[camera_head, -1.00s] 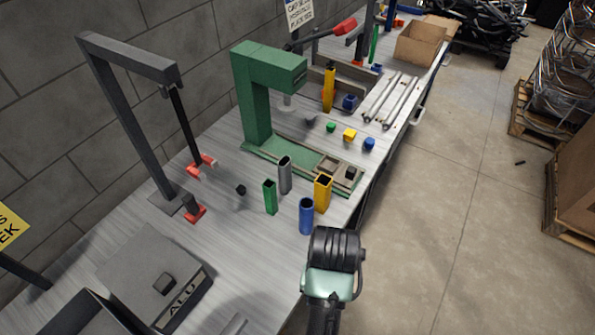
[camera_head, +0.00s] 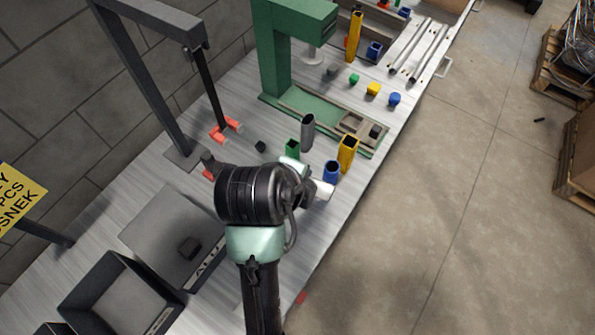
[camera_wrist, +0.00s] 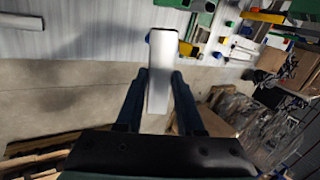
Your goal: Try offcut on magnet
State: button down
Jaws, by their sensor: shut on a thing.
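My gripper (camera_wrist: 158,88) is shut on a pale silver offcut (camera_wrist: 162,72), a straight bar that sticks out past both fingers in the wrist view. In the head view the silver offcut (camera_head: 324,190) shows at the right of my wrist, above the bench edge; my fingers are mostly hidden there. A red-tipped piece that looks like the magnet (camera_head: 226,131) hangs at the lower end of a dark rod on a grey gantry (camera_head: 143,70), behind and left of my wrist. The offcut is apart from it.
Green (camera_head: 292,149), grey (camera_head: 307,132), yellow (camera_head: 347,154) and blue (camera_head: 331,171) tubes stand close behind the held offcut. A green press (camera_head: 272,50) stands beyond. A grey ALU lid or box (camera_head: 160,225) with a dark block and an open dark bin (camera_head: 120,295) lie left.

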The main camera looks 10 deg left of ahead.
jog(key=shift+a+r+m+t+h, duration=0.15)
jog(key=shift+r+m+h, duration=0.15)
jog(key=shift+r+m, duration=0.15)
jog(key=shift+a+r+m+t+h, duration=0.15)
jog(key=shift+r+m+h, duration=0.15)
jog(key=shift+r+m, duration=0.15)
jog(key=shift+f, duration=0.1)
jog(key=w+a+b, duration=0.1)
jog(key=w+a, duration=0.2)
jog(key=a, duration=0.4)
jog(key=shift+a, duration=0.35)
jog(key=shift+w+a, duration=0.15)
jog(key=shift+a, duration=0.5)
dwell(1.2)
jog(key=shift+s+d, duration=0.2)
jog(key=shift+d, duration=0.35)
jog(key=shift+s+d, duration=0.15)
jog(key=shift+d, duration=0.35)
dwell(3.0)
